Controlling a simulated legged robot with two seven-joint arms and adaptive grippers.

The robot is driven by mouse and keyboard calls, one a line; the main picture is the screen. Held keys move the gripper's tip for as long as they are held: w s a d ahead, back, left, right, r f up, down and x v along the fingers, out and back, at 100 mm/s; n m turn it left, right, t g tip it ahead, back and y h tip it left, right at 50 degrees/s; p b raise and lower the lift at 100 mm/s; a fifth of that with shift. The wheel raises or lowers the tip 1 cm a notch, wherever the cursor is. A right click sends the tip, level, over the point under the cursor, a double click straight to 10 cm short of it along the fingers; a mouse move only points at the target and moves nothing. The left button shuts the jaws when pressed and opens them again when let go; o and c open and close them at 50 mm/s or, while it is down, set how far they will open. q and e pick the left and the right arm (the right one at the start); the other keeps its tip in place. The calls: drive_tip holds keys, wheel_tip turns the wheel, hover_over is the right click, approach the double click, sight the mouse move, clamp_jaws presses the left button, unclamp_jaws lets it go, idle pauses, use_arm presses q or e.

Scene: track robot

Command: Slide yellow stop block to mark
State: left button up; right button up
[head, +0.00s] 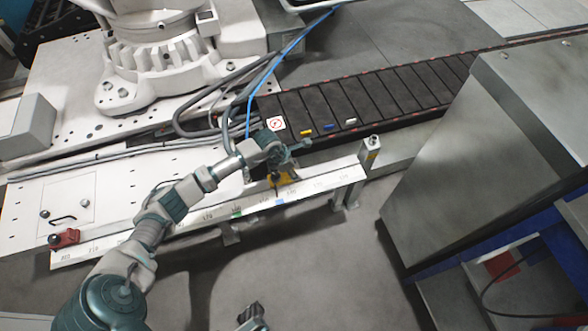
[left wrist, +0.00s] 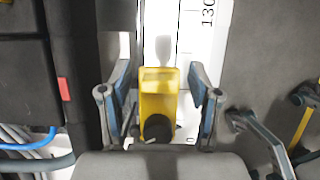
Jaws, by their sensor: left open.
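The yellow stop block (head: 284,178) sits on the pale, number-marked rail (head: 325,182), right of its middle. My left gripper (head: 287,153) is over the block. In the left wrist view the yellow block (left wrist: 159,92) stands between the two open fingers (left wrist: 160,105), with a gap on each side. A dark round knob (left wrist: 157,128) is on its near end. A green mark (head: 237,211) and a small blue mark (head: 280,202) show on the rail's front face. A grey part at the bottom edge looks like my right gripper (head: 252,316), away from the rail; its opening is unclear.
A dark slatted conveyor (head: 380,95) runs behind the rail, with small yellow, blue and white pieces on it. A red stop (head: 65,238) is at the rail's left end and a post (head: 371,150) at its right. A large grey cabinet (head: 490,150) stands at right.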

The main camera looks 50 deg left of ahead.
sight(282, 176)
use_arm(q)
drive_tip(key=v, duration=1.1)
drive_tip(key=shift+s+r, duration=0.2)
drive_tip(key=shift+a, duration=0.1)
